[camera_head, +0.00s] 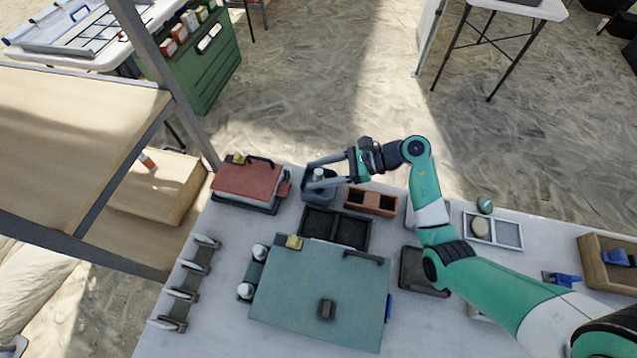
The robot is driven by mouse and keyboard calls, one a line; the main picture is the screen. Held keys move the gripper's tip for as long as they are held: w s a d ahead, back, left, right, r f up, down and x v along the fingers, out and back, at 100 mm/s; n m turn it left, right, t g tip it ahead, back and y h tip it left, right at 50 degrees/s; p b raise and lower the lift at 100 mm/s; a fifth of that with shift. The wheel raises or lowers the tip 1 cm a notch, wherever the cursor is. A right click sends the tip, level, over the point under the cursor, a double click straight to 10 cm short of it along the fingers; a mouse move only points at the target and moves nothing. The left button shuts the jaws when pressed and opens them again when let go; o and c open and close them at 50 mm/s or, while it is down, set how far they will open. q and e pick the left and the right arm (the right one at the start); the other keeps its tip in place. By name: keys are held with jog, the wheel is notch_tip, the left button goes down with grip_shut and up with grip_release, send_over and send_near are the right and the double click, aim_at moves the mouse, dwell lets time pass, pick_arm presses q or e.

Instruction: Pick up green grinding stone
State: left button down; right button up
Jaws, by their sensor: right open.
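A small rounded green stone (485,204) sits on the table's right half, at the back edge of a shallow two-part tray (508,234). A round beige stone (480,228) lies in that tray's left compartment. My right gripper (312,176) is well to the left of the green stone, over the back of the table. It is open, with its fingers pointing left around or above a white-capped bottle at a blue-grey holder (319,194). I cannot tell whether they touch it. My left gripper is not in view.
A red case (248,180), a dark divided tray (335,229), a reddish-brown box (371,201) and a large teal board (318,290) crowd the table. A wooden box (607,266) with blue items stands far right. My right arm spans the table's right side.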

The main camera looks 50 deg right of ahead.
grip_shut()
jog(key=shift+r, duration=0.1)
dwell(0.4)
jog(key=shift+r, duration=0.3)
jog(key=r+p, duration=0.3)
jog(key=r, duration=0.1)
jog(key=shift+s+d, duration=0.3)
jog(key=shift+s, duration=0.05)
jog(key=s+d+r+p, duration=0.5)
jog(key=s+r, duration=0.3)
jog(key=s, duration=0.4)
jog(key=shift+d+r, duration=0.15)
jog(key=shift+d, duration=0.25)
